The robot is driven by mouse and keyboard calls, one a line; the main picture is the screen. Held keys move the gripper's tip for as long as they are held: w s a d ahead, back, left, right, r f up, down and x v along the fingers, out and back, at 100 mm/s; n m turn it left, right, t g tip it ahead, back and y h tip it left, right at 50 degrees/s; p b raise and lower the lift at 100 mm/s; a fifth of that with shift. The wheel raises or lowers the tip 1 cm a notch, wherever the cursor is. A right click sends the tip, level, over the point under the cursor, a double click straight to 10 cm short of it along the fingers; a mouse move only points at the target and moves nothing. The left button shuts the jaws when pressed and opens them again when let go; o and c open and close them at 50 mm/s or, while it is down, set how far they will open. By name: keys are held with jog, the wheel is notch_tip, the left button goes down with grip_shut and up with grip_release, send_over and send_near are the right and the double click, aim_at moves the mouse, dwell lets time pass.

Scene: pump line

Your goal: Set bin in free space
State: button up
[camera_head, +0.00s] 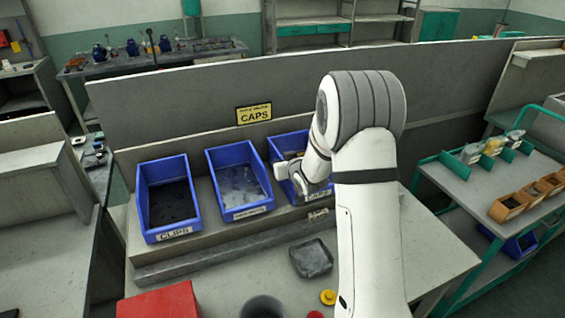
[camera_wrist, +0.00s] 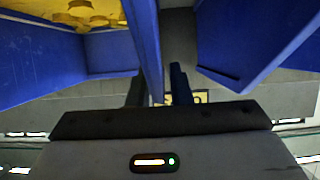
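Three blue bins stand in a row on the raised ledge: the clips bin (camera_head: 168,197) at left, a middle bin (camera_head: 239,180) with pale grey parts, and the caps bin (camera_head: 290,146) at right, partly hidden by my arm. My gripper (camera_head: 303,184) is at the caps bin's left side. In the wrist view, my gripper (camera_wrist: 158,88) has one dark finger on each side of a blue wall of the caps bin (camera_wrist: 147,45), with a gap at the right finger, so it looks open. Yellow caps (camera_wrist: 85,15) lie inside that bin. The neighbouring bin (camera_wrist: 240,40) is close on the right.
The bench below the ledge holds a dark grey tray (camera_head: 311,258), a red box (camera_head: 160,302), a dark round container (camera_head: 262,307) and a yellow cap (camera_head: 328,297). A grey panel with a CAPS sign (camera_head: 254,113) rises behind. A green-framed cart (camera_head: 470,190) is at right.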

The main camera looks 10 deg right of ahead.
jog(key=shift+o, duration=1.1)
jog(key=shift+r, duration=0.15)
jog(key=s+d+r+m+g+h+b, duration=0.1)
jog(key=s+r+g, duration=0.15)
jog(key=s, duration=0.55)
jog(key=s+d+r+g+h, duration=0.1)
jog(key=s+d+r+h, duration=0.15)
jog(key=s, duration=0.45)
jog(key=s+d+r+m+g+b, duration=0.1)
jog(key=s+r, duration=0.2)
jog(key=s, duration=0.5)
jog(key=s+a+g, duration=0.2)
jog(key=s+g, duration=0.1)
jog(key=s, duration=0.6)
jog(key=s+a+r+g, duration=0.1)
jog(key=s+a+g, duration=0.1)
jog(key=s, duration=0.7)
jog(key=shift+a+r+g+y, duration=0.15)
jog(key=shift+r+g+y, duration=0.05)
jog(key=shift+g+y, duration=0.25)
